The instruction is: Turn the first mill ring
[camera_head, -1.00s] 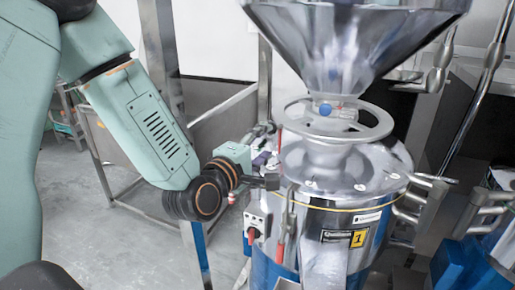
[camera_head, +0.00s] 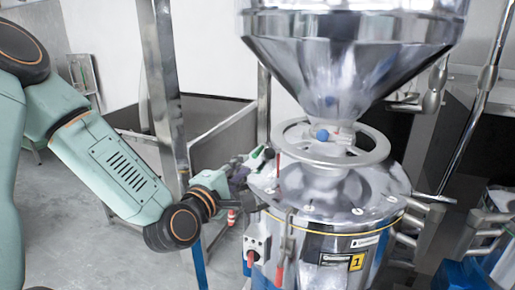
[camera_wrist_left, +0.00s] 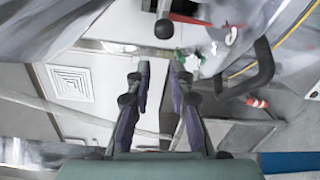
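The mill ring (camera_head: 372,153) is a grey, spoked handwheel lying flat around the neck below the steel hopper (camera_head: 350,55). The ring tops the shiny steel mill body (camera_head: 375,200), which carries a yellow "1" label. My left gripper (camera_head: 258,160) is at the left edge of the mill body, left of and a little below the ring, apart from it. In the left wrist view its two dark purple fingers (camera_wrist_left: 161,72) stand apart with nothing between them. I cannot pick out the ring there. My right gripper is not in view.
A red-handled lever with a black knob (camera_wrist_left: 164,29) shows beyond the fingertips in the left wrist view. A steel post (camera_head: 166,85) and a grey bin (camera_head: 215,125) stand behind my left arm. Steel pipes (camera_head: 480,110) rise at the right. Grey floor is free at lower left.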

